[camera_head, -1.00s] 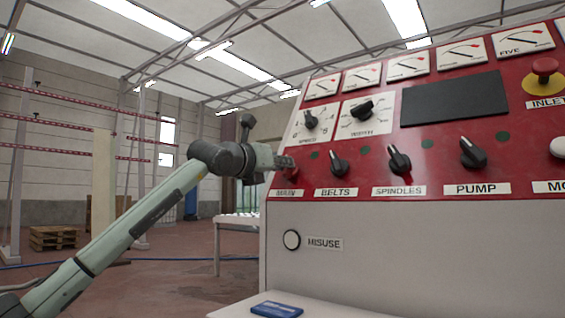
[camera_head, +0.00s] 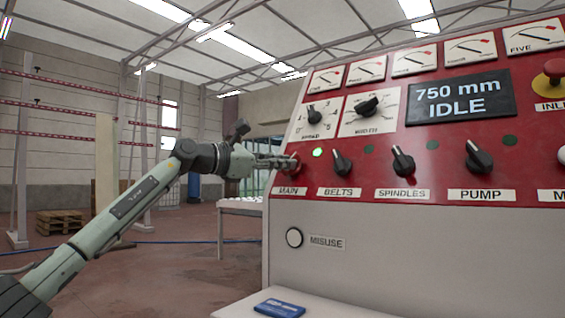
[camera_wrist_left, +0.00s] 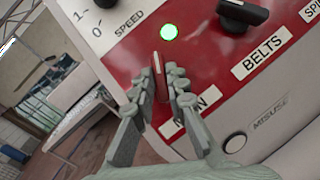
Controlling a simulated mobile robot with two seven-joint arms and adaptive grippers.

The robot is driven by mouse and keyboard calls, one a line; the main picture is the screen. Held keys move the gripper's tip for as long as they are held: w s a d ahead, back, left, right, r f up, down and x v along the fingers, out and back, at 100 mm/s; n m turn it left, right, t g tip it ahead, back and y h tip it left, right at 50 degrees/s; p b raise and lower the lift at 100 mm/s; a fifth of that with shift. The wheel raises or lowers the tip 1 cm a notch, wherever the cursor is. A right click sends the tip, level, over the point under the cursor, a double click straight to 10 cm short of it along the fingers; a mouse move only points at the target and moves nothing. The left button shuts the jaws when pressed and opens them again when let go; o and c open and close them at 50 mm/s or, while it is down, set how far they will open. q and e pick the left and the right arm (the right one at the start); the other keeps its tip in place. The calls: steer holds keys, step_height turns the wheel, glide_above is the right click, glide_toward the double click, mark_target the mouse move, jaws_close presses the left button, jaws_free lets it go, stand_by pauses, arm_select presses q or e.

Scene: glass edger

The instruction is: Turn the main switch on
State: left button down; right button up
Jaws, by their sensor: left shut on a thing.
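The main switch (camera_wrist_left: 160,78) is a red knob at the left end of the red panel, above the MAIN label (camera_head: 290,191). My left gripper (camera_head: 288,163) reaches it from the left. In the left wrist view its fingers (camera_wrist_left: 164,82) are on both sides of the knob and shut on it. A green lamp (camera_head: 318,153) next to the switch is lit, and it also glows in the left wrist view (camera_wrist_left: 169,32). The display (camera_head: 459,98) reads "750 mm IDLE". The fingers hide most of the switch in the head view. My right gripper is not in view.
The BELTS (camera_head: 342,163), SPINDLES (camera_head: 403,161) and PUMP (camera_head: 479,157) knobs sit to the right of the main switch. A white MISUSE button (camera_head: 294,238) is below. A blue object (camera_head: 279,308) lies on the ledge.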

arm_select(q)
steer(key=shift+m, duration=0.3)
steer(key=c, duration=1.5)
jaws_free()
steer(key=shift+c, duration=0.2)
steer(key=v, duration=1.2)
steer(key=shift+w+a, duration=0.15)
